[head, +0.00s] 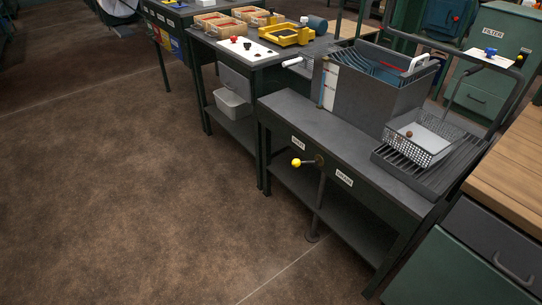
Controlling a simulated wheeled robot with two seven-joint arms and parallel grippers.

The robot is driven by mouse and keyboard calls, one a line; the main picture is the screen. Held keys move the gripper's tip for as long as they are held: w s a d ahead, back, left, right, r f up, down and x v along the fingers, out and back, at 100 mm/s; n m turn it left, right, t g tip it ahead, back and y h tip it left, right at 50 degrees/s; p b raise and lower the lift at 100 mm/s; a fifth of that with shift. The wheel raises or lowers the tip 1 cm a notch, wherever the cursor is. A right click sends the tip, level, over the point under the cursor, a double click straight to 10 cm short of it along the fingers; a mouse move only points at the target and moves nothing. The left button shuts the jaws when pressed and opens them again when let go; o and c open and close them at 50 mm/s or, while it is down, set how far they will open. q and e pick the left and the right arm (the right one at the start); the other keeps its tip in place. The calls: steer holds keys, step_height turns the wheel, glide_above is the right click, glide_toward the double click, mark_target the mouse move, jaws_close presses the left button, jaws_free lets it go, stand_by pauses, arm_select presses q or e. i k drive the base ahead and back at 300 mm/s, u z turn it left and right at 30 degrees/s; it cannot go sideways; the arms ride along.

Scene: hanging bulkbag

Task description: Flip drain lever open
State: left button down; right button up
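A lever with a yellow ball knob (296,162) is on the front of a dark grey workbench (290,108) in the head view. Its arm lies roughly level and points left from a round pivot (319,160). A pipe (320,200) runs down below the pivot to the floor. One small white label (298,143) is above and left of the lever, another (344,179) is to its right; their words are too small to read surely. Neither of my grippers is in view.
A grey tank (365,100) and a wire basket (428,140) on a slatted rack stand on the bench. A wood-topped cabinet (515,160) is close at right. Another bench (225,52) adjoins at the back left. The brown floor (140,190) in front is clear.

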mark_target(296, 163)
steer(key=u, duration=0.4)
steer(key=i, duration=1.4)
steer(key=z, duration=0.85)
